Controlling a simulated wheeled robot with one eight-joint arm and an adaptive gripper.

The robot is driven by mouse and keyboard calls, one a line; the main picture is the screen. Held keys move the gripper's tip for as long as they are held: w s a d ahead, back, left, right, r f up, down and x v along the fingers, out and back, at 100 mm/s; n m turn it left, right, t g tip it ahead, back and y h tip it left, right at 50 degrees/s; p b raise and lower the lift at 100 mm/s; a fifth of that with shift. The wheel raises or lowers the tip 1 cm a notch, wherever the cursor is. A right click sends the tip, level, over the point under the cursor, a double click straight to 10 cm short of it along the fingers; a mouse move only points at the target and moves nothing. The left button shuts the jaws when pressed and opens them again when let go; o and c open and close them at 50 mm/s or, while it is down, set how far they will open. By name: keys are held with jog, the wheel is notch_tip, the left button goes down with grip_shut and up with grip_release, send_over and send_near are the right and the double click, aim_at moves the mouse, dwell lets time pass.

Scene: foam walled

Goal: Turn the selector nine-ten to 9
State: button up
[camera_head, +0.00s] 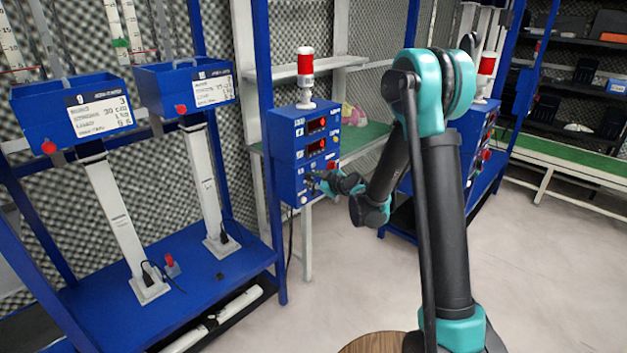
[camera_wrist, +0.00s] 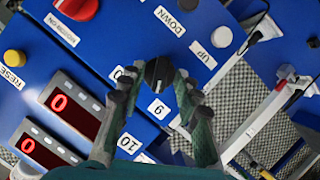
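The selector is a round black knob (camera_wrist: 158,72) on the blue face of a control box (camera_head: 287,153). Another label, partly covered by a finger, is left of the knob. My gripper (camera_wrist: 159,77) has its two fingers apart, one on each side of the knob; whether they touch it is not clear. In the head view my gripper (camera_head: 316,181) is at the lower front of the box, hiding the knob. The knob's exact pointing direction is hard to read.
A red and white lamp (camera_head: 306,66) tops the box. Blue posts stand close beside it; the floor in front is clear.

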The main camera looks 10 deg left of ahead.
jog(key=v, duration=1.2)
